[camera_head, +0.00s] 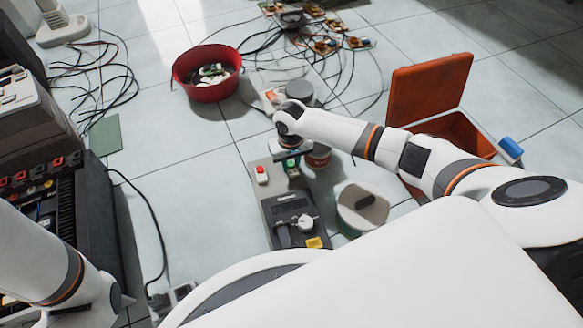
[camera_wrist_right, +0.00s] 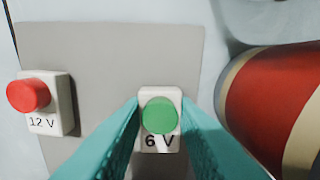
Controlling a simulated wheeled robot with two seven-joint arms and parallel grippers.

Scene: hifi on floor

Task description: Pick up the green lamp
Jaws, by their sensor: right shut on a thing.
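The green lamp is a round green cap on a small white block marked "6 V". It shows in the right wrist view (camera_wrist_right: 160,116) between the teal fingers of my right gripper (camera_wrist_right: 160,104), which are shut on its block. In the head view the green lamp (camera_head: 293,164) is at the top of a grey and black panel device (camera_head: 283,207), just below my right gripper (camera_head: 291,152). I cannot tell whether the block is clear of the grey panel. My left arm shows at the lower left, but its gripper is not in view.
A red lamp marked "12 V" (camera_wrist_right: 31,94) stands left of the green one. A red cylinder (camera_wrist_right: 268,105) is close on the right. A round pale container (camera_head: 362,207) stands beside the device. An open orange box (camera_head: 430,88) is further right, and a red bowl (camera_head: 207,92) stands beyond.

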